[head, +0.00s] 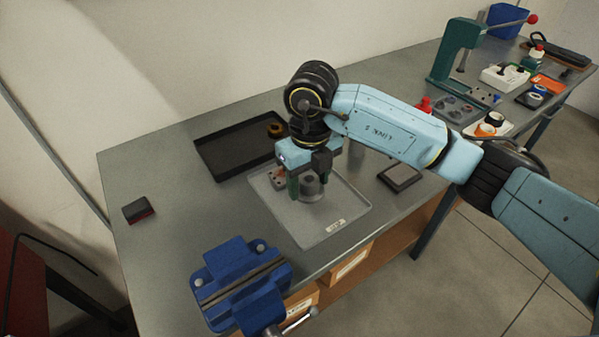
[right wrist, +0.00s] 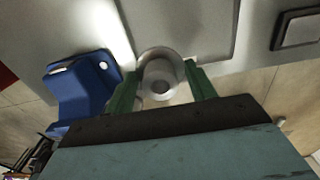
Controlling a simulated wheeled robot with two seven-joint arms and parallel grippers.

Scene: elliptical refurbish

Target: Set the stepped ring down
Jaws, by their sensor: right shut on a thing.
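My right gripper (head: 305,187) is over the light grey tray (head: 322,231) in the middle of the bench, its green fingers pointing down. It is shut on the grey stepped ring (head: 313,186). I cannot tell whether the ring's underside touches the tray. My left gripper is not in view.
A small brownish block with holes (head: 277,174) is by the fingers. A black tray (head: 222,158) holds a brass-coloured ring (head: 275,130). A blue vise (head: 238,285) stands at the front edge. A small dark tray (head: 400,177) lies right. A green press (head: 455,62) stands farther back.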

